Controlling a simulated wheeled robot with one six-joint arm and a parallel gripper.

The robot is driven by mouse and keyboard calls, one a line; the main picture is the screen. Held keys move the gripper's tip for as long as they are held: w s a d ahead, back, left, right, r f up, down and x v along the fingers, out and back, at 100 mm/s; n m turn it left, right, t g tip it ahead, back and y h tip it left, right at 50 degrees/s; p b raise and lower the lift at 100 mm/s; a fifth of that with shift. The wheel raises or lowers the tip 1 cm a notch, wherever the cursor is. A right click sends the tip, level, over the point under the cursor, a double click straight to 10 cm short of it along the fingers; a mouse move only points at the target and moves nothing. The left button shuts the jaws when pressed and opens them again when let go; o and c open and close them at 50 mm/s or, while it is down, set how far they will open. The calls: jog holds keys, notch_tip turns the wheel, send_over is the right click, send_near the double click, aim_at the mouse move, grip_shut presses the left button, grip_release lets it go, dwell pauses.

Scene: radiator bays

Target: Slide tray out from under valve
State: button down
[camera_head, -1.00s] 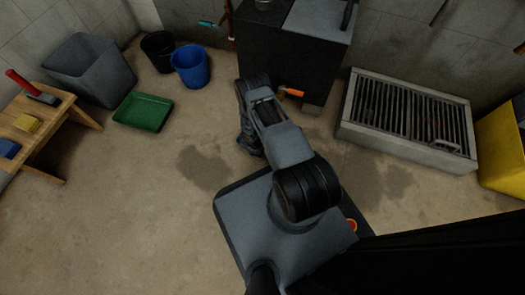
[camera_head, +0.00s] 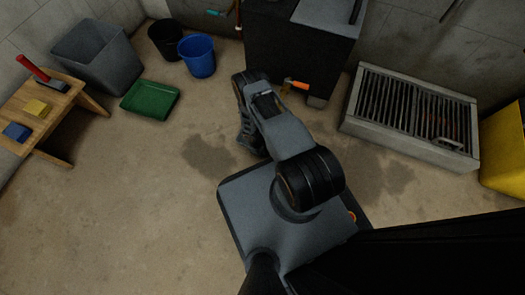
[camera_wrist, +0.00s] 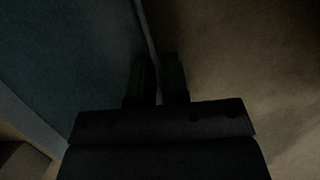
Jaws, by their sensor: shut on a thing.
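In the wrist view my gripper (camera_wrist: 160,76) is shut on the thin upright rim of a dark blue-grey tray (camera_wrist: 75,55). One finger is on each side of the rim. The tray's broad flat inside fills the left of that view, and bare floor lies to the right. In the head view my own arm hides the gripper and the held tray. A valve with an orange handle (camera_head: 296,84) is low on the front of a dark boiler (camera_head: 290,50), just beyond my arm. A teal-handled valve (camera_head: 214,12) is on the back wall.
A green tray (camera_head: 150,101) lies on the floor at left, near a blue bucket (camera_head: 200,60), a black bucket (camera_head: 165,38) and a grey bin (camera_head: 97,58). A wooden bench (camera_head: 60,108) is far left. A radiator-like grate (camera_head: 410,115) stands right. The middle floor is clear.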

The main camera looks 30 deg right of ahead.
jog(key=shift+s, duration=0.35)
